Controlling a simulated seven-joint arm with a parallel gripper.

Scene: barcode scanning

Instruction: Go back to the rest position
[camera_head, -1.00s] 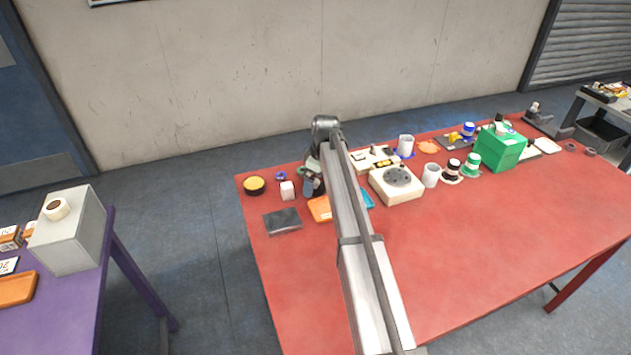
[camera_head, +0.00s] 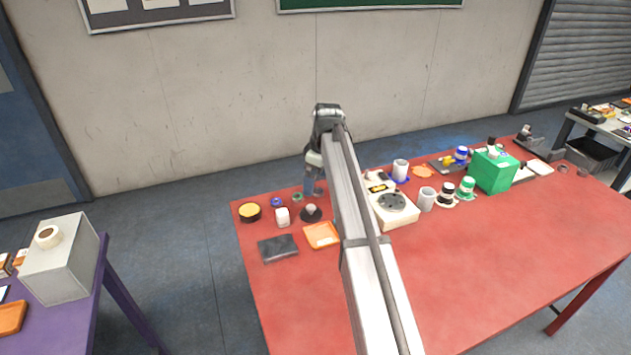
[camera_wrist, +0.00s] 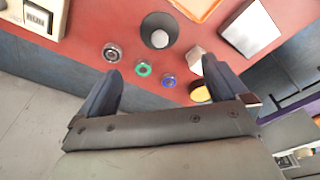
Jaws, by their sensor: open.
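My gripper (camera_head: 312,188) hangs from my wrist above the far left edge of the red table (camera_head: 470,255). In the wrist view my gripper (camera_wrist: 162,71) has its two dark fingers spread wide apart, with nothing held between them. A green ring (camera_wrist: 143,69) and a blue ring (camera_wrist: 167,81) show in the gap, lying on the table below. A dark round piece with a pale knob (camera_wrist: 158,32) stands just beyond them; it also shows in the head view (camera_head: 311,213).
A yellow-topped tin (camera_head: 250,211), white block (camera_head: 283,217), black box (camera_head: 278,248) and orange tray (camera_head: 321,235) are near the left edge. A white device (camera_head: 394,208), grey cup (camera_head: 427,199) and green box (camera_head: 493,171) stand farther right. The right front is clear.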

